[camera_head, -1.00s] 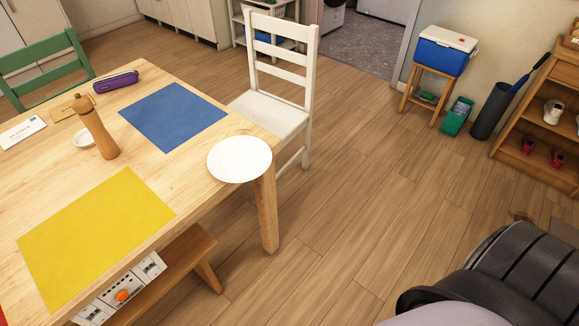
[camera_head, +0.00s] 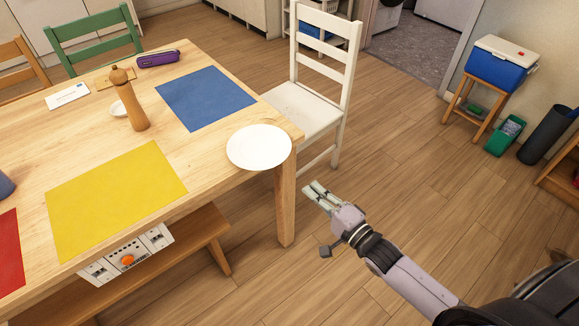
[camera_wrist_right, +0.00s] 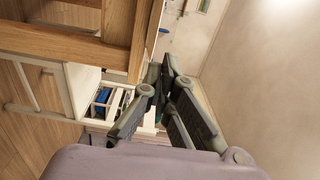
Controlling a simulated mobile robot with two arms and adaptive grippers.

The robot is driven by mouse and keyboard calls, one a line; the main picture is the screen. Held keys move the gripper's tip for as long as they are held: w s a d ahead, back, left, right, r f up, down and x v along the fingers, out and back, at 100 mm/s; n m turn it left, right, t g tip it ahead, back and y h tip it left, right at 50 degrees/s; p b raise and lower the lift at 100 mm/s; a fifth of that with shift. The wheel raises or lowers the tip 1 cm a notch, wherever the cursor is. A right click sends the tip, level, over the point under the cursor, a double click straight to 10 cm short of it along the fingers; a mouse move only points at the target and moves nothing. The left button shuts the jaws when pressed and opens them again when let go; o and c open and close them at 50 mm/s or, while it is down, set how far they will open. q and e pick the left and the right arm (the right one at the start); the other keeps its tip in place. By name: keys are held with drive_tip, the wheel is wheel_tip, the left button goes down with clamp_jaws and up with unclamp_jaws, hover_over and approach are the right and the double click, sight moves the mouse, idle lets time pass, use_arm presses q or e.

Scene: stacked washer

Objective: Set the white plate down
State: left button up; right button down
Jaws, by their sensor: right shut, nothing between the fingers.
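The white plate (camera_head: 259,147) lies flat on the corner of the wooden table (camera_head: 215,185), near the blue placemat, with its right side close to the table edge. My right gripper (camera_head: 314,192) is shut and empty. In the head view it is to the lower right of the plate, apart from it, over the floor beside the table leg. In the right wrist view the fingers (camera_wrist_right: 166,75) come together with nothing between them, and the plate does not show. My left gripper is not in view.
A white chair (camera_head: 310,100) stands close behind the table corner. A bench (camera_head: 185,255) is under the table's front side. Blue (camera_head: 205,98) and yellow (camera_head: 115,200) placemats and a pepper mill (camera_head: 130,100) are on the table.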

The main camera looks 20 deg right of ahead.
drive_tip(key=x, duration=1.1)
drive_tip(key=shift+f, duration=0.1)
